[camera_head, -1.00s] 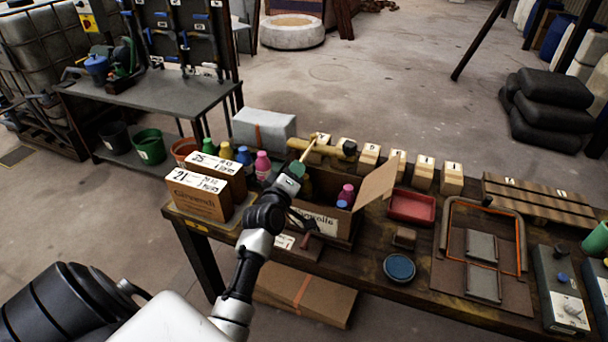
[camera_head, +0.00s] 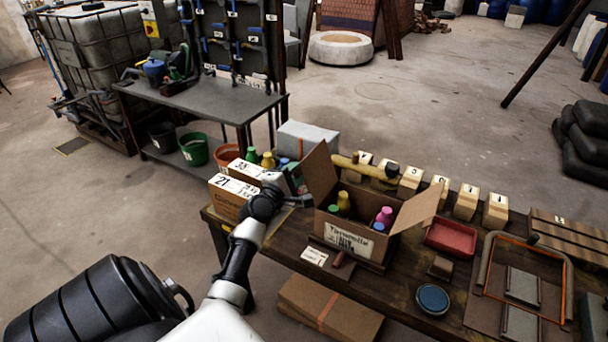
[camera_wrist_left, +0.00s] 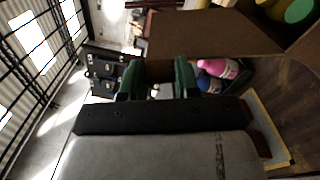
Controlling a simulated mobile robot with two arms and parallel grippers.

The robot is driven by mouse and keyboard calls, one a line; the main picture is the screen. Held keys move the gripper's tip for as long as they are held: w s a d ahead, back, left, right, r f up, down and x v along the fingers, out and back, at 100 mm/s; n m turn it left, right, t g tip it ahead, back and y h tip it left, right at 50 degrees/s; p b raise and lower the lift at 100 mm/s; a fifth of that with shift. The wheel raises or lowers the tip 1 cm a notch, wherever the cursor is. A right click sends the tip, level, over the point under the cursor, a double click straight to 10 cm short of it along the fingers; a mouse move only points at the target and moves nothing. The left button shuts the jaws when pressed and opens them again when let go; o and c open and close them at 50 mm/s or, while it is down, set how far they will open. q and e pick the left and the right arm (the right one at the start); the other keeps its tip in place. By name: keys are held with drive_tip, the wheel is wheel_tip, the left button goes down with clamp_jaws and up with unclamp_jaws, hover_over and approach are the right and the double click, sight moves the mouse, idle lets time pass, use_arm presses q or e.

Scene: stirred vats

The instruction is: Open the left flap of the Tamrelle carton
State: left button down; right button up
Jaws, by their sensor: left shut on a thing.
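The Tamrelle carton (camera_head: 347,237) stands on the workbench with its labelled side facing me. Its left flap (camera_head: 319,174) stands up, leaning a little outward to the left. Its right flap (camera_head: 418,211) is folded outward. In the left wrist view, the brown flap (camera_wrist_left: 210,34) lies just beyond the green fingers (camera_wrist_left: 158,78). My right gripper is not in view.
Two numbered cartons (camera_head: 229,204) stand left of the Tamrelle carton, close to my left arm. A grey box (camera_head: 307,138) and several bottles are behind. A red tray (camera_head: 451,237) and a blue round lid (camera_head: 432,299) are to the right.

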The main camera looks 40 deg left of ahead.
use_arm(q)
drive_tip(key=shift+s+a+f+n+b, duration=0.15)
drive_tip(key=shift+a+f+n, duration=0.1)
drive_tip(key=shift+a+n, duration=0.25)
drive_tip(key=shift+s+a+f+n+b, duration=0.15)
drive_tip(key=shift+a+f+n, duration=0.1)
drive_tip(key=shift+a+n, duration=0.25)
drive_tip(key=c, duration=0.8)
unclamp_jaws()
drive_tip(key=shift+w, duration=0.1)
drive_tip(key=b+v, duration=0.1)
drive_tip(key=v, duration=1)
drive_tip(key=shift+w+f, duration=0.1)
